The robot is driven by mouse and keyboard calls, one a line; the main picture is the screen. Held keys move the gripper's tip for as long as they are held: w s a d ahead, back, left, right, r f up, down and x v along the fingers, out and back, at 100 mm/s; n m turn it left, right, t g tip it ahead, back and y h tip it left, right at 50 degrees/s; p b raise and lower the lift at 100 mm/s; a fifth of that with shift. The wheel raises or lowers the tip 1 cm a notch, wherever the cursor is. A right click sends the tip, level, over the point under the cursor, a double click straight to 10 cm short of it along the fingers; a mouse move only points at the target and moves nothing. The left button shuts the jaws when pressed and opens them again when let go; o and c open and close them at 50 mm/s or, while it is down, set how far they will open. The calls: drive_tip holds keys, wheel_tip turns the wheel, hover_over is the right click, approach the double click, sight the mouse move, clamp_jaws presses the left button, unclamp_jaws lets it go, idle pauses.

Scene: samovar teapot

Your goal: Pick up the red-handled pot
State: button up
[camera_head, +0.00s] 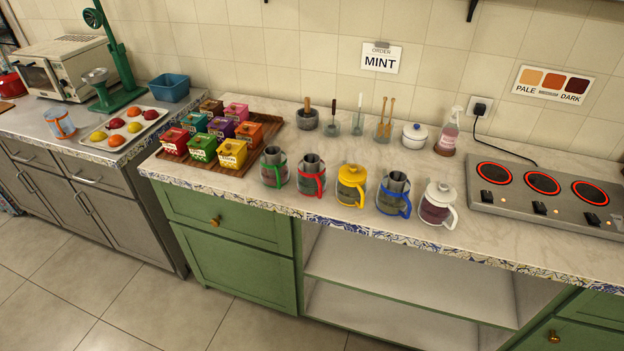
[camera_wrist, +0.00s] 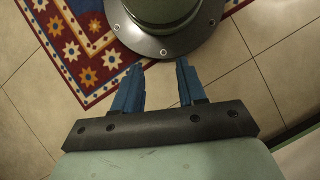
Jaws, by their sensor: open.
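The red-handled pot (camera_head: 311,175) stands upright on the counter in the head view, with a grey body and an open-looking dark top. It is second from the left in a row of pots, between the green-handled pot (camera_head: 274,167) and the yellow-handled pot (camera_head: 351,185). My gripper (camera_wrist: 161,86) shows only in the wrist view. Its two blue fingers are apart with nothing between them, above the tiled floor and a patterned rug. The red-handled pot is not in the wrist view, so its distance from my gripper cannot be told.
A blue-handled pot (camera_head: 394,193) and a white-handled pot (camera_head: 438,205) continue the row. Behind stand a mortar (camera_head: 307,120) and tool jars. A wooden tray (camera_head: 234,168) of coloured boxes lies left; a stove (camera_head: 545,190) with red-glowing rings lies right. The counter front is a patterned edge.

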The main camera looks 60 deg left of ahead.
drive_tip(key=s+a+r+n+t, duration=0.1)
drive_tip(key=a+r+n+t, duration=0.2)
drive_tip(key=a, duration=1)
drive_tip(key=s+a+r+n+t, duration=0.15)
drive_tip(key=a+r+n, duration=0.3)
drive_tip(key=a, duration=0.75)
drive_tip(key=s+a+r+n+t+y, duration=0.15)
drive_tip(key=s+a+r, duration=0.25)
drive_tip(key=a, duration=0.4)
drive_tip(key=s+a+r+n+t+y, duration=0.1)
drive_tip(key=s+a+r+n+t, duration=0.3)
drive_tip(key=a, duration=0.4)
drive_tip(key=s+a+r+n+t+y, duration=0.1)
drive_tip(key=s+a+r+n, duration=0.1)
drive_tip(key=s+a+r, duration=0.45)
drive_tip(key=m+t+y, duration=0.6)
drive_tip(key=m+t, duration=0.4)
drive_tip(key=t, duration=0.1)
approach(319, 194)
drive_tip(key=v, duration=0.6)
drive_tip(key=m, duration=0.4)
drive_tip(key=x, duration=1.4)
drive_tip(key=shift+a, duration=0.1)
